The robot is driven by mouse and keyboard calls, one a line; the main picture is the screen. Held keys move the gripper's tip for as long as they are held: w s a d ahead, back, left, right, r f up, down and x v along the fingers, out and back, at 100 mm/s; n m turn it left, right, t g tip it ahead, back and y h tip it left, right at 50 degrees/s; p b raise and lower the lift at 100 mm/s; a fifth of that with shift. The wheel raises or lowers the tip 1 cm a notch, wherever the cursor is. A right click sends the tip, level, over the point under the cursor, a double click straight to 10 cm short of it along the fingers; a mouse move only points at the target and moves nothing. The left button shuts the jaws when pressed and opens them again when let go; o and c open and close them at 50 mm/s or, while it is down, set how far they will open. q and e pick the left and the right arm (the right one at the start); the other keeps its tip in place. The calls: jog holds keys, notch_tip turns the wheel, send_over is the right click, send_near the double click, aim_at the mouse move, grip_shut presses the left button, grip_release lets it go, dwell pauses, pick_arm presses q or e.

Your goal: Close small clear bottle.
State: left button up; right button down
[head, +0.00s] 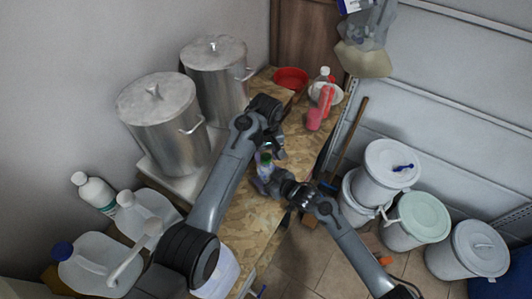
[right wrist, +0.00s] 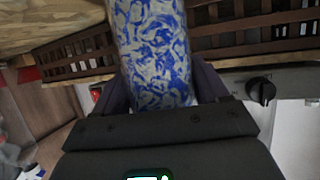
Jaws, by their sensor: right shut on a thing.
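The small clear bottle (head: 264,168) stands over the wooden worktop, between my two grippers in the head view. It looks greenish near the top, but its mouth and cap are too small to make out. In the right wrist view, a cylinder with a blue and white pattern (right wrist: 152,50) sits between the fingers and appears to be this bottle. My right gripper (head: 268,184) is shut on it from the right side. My left gripper (head: 275,150) is just above and beside the bottle's top; its fingers are partly hidden, so whether it is open is unclear.
Two large metal pots (head: 160,120) (head: 216,75) stand on the left of the worktop (head: 250,215). A red bowl (head: 290,77) and pink-red bottles (head: 314,118) are at its far end. White jugs (head: 90,265) are lower left. Lidded drums (head: 391,165) stand on the floor at right.

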pick_arm(q)
grip_shut()
jog(key=shift+o, duration=1.8)
grip_release()
notch_tip(320, 180, up, 12)
pick_arm(e)
grip_release()
